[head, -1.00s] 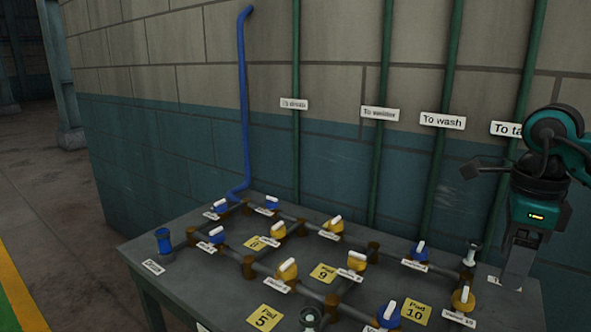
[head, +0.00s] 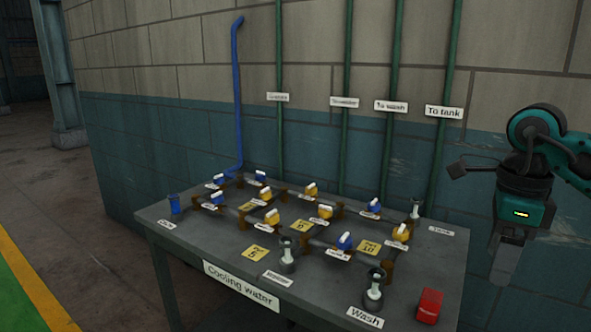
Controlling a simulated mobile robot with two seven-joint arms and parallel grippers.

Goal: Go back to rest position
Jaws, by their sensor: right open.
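My right gripper (head: 500,265) hangs at the right side of the head view, with its fingers pointing down. It is beyond the right edge of the grey table, clear of everything on it, and holds nothing that I can see. My left gripper is out of the view. The table (head: 215,245), labelled "Cooling water", carries a pipe grid with blue valves (head: 345,241) and yellow valves (head: 400,233).
A red block (head: 430,306) sits at the table's front right corner. A clear fitting (head: 375,290) stands near the "Wash" label (head: 365,317). A brick wall (head: 300,140) with a blue pipe (head: 238,100) and green pipes rises behind. Open floor lies at left.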

